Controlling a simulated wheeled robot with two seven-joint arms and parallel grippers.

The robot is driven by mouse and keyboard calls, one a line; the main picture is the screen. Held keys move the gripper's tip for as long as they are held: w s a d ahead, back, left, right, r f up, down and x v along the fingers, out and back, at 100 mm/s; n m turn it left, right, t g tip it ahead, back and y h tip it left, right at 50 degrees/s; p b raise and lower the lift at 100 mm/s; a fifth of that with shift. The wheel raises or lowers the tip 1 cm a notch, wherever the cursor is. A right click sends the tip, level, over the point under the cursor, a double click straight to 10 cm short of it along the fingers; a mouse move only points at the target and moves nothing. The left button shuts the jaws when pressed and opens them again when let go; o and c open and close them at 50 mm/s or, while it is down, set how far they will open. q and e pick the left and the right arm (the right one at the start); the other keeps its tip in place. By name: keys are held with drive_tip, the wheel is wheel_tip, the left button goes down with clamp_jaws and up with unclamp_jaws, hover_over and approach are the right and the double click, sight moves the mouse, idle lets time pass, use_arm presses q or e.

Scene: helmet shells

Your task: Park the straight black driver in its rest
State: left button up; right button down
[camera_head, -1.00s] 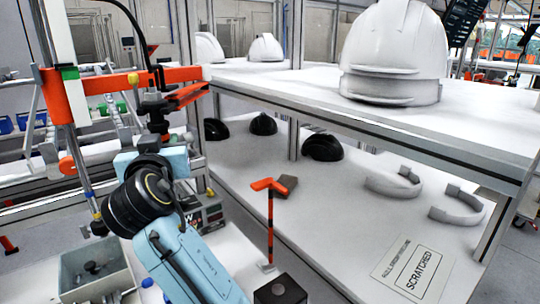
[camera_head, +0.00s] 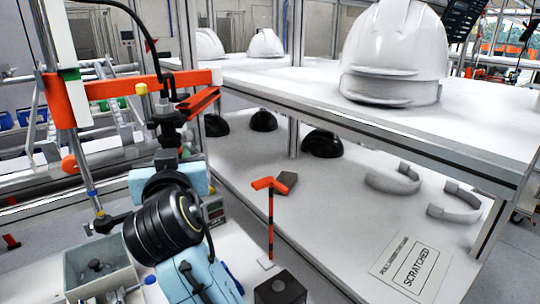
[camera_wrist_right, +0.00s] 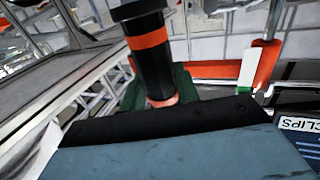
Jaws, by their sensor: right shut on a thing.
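The straight black driver (camera_head: 166,112) stands roughly upright in the head view, in front of the orange bar (camera_head: 110,88). In the right wrist view the driver (camera_wrist_right: 152,68) is a black cylinder with orange bands. A red forked piece (camera_head: 201,99) on the bar's right end is close beside the driver. I cannot tell if it is the rest or if they touch. My left gripper is not in view.
A black cable (camera_head: 145,35) runs above the driver. A grey bin (camera_head: 100,270) sits lower left. A red-topped rod (camera_head: 270,215) stands right of my arm. A white shelf (camera_head: 290,85) with helmet shells (camera_head: 395,55) is to the right.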

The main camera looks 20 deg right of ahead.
drive_tip(key=s+d+p, duration=0.1)
drive_tip(key=s+d, duration=0.2)
drive_tip(key=d, duration=0.3)
drive_tip(key=shift+f+p, duration=0.25)
drive_tip(key=shift+p, duration=0.1)
drive_tip(key=s+d+p, duration=0.3)
drive_tip(key=s+d, duration=0.2)
drive_tip(key=d, duration=0.2)
drive_tip(key=shift+d, duration=0.4)
drive_tip(key=shift+f, duration=0.1)
drive_tip(key=shift+p, duration=0.4)
